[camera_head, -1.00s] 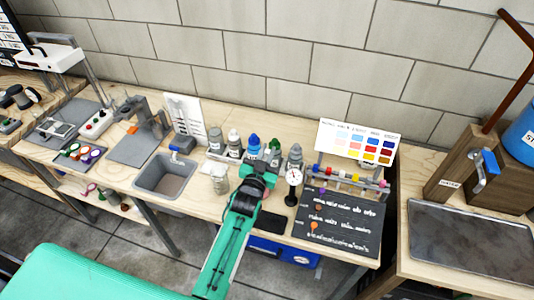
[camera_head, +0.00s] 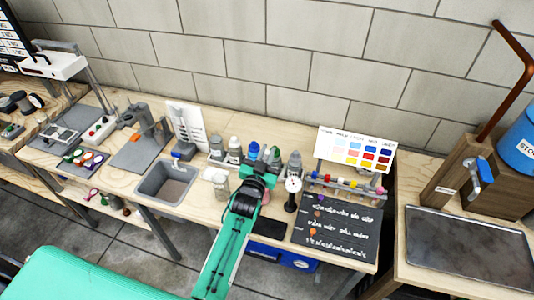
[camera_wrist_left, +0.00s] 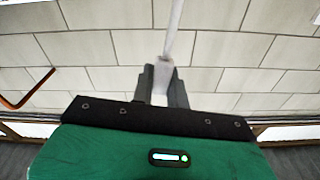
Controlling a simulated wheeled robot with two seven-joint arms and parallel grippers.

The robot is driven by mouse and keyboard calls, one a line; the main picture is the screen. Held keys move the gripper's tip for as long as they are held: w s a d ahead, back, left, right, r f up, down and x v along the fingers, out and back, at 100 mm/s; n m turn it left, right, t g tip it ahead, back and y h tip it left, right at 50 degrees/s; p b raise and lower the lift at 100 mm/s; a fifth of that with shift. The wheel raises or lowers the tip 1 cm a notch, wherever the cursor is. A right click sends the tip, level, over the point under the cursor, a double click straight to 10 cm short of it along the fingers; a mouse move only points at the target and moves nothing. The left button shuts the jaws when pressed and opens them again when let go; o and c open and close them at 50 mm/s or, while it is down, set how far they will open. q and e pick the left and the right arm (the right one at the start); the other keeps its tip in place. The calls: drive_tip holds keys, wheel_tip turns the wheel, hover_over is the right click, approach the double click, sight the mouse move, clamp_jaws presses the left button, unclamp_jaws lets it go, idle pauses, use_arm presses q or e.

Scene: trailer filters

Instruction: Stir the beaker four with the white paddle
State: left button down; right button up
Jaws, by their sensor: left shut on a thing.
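My left gripper (camera_head: 262,168) is over the middle of the wooden bench, seen from behind, with its tips mostly hidden by the hand. In the left wrist view its jaws (camera_wrist_left: 160,86) are shut on a thin white rod (camera_wrist_left: 173,35), which looks like the white paddle's handle. The rod points away from the hand; its far end is out of frame. A small clear glass vessel (camera_head: 221,188) stands left of the hand. I cannot tell whether it is beaker four, as no number is readable. My right gripper is out of view.
Grey-capped bottles (camera_head: 234,150) stand behind the hand. A grey sink (camera_head: 165,184) lies to the left. A colour chart (camera_head: 356,150) stands behind.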

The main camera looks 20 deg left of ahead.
use_arm(q)
drive_tip(key=shift+r, duration=0.1)
drive_tip(key=shift+r+p, duration=0.55)
wheel_tip(320, 180, up, 4)
drive_tip(key=p, duration=0.3)
drive_tip(key=shift+f, duration=0.1)
idle(0.3)
